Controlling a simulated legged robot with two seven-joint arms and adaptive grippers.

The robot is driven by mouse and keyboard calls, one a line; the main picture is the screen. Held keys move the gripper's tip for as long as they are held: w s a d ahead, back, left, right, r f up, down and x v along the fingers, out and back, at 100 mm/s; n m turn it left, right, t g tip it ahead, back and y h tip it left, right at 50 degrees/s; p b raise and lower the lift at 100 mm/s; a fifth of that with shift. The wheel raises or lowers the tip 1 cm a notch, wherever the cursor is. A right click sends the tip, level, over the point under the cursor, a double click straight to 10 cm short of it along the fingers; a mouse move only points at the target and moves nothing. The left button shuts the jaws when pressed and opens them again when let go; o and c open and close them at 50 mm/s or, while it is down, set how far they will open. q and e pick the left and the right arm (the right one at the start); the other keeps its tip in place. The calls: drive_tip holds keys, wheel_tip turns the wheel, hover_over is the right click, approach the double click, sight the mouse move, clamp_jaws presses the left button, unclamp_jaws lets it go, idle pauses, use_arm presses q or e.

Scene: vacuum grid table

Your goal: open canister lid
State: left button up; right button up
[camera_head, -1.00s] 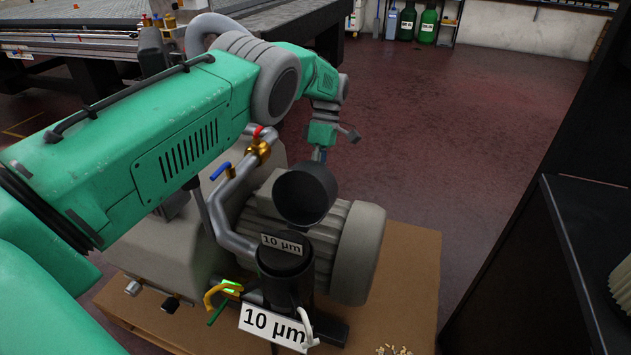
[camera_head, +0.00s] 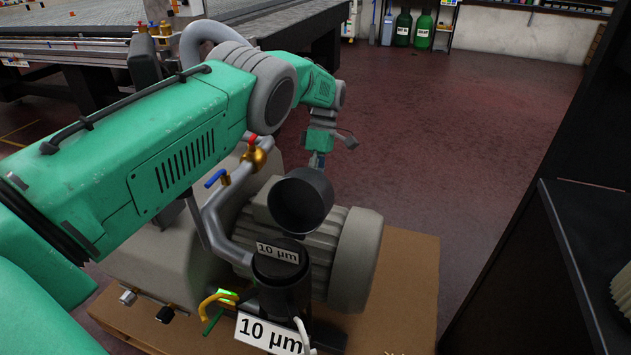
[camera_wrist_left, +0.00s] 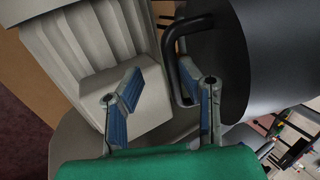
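The dark grey cup-shaped lid (camera_head: 300,202) is off the canister mouth, tilted with its hollow side toward the head camera. Below it stands the dark canister (camera_head: 284,299), with a "10 µm" label at its top. In the left wrist view a dark cylinder, probably the lid (camera_wrist_left: 275,45), has a black bar handle (camera_wrist_left: 171,45). My left gripper (camera_wrist_left: 160,72) is open, its blue-padded fingers apart, with the right finger close to the handle; contact is unclear. In the head view this gripper is mostly hidden behind the lid. My right gripper is out of view.
A grey ribbed pump (camera_head: 355,255) sits beside the canister on a brown board (camera_head: 407,290). A pipe with a brass red-handled valve (camera_head: 256,155) rises at the left. A black shelf (camera_head: 580,240) stands at right. The floor beyond is clear.

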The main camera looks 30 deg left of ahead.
use_arm(q)
wheel_tip(320, 180, up, 10)
idle(0.6)
drive_tip(key=shift+f, duration=0.2)
